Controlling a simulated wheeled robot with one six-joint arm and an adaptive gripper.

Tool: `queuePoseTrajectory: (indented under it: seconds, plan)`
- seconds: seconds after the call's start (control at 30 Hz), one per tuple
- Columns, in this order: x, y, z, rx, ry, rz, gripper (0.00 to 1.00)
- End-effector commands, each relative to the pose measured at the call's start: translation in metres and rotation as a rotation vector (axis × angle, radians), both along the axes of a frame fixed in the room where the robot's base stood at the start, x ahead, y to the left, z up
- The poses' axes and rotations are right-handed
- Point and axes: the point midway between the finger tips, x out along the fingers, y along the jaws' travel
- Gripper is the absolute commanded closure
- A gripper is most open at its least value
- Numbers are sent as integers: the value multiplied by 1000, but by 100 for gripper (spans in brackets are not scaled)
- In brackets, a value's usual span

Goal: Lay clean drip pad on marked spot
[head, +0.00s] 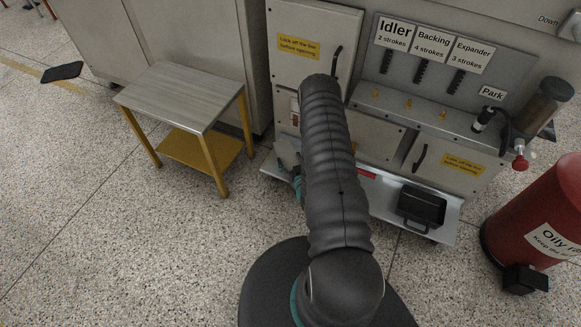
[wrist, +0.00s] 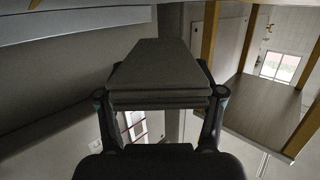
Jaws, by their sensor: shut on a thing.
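My gripper (wrist: 163,96) is shut on a dark grey, layered pad (wrist: 160,66), with one finger at each side edge. In the head view my arm hides most of the gripper and the pad; only a small part of the gripper (head: 298,184) shows left of the arm, near the metal ledge (head: 390,215) at the foot of the machine. A red strip (head: 366,174) shows on the ledge area beside my arm. In the wrist view a white patch with red marks (wrist: 136,122) shows beyond the pad, partly covered. I cannot tell whether either is the marked spot.
A black tray (head: 422,206) sits on the ledge's right part. A red oily-rag bin (head: 545,215) stands at right. A small table with yellow legs (head: 185,95) stands at left. A dark flat object (head: 62,72) shows farther left. The speckled floor in front is clear.

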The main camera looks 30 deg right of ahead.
Motion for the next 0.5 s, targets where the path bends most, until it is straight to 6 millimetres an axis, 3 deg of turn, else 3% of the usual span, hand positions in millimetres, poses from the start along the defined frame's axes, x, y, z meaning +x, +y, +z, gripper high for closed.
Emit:
queuePoseTrajectory:
  seconds: [0.27, 0.5]
  plan:
    - [-1, -2, -44, 0, 1, -4, 80]
    - [0, -5, -46, 0, 0, -4, 80]
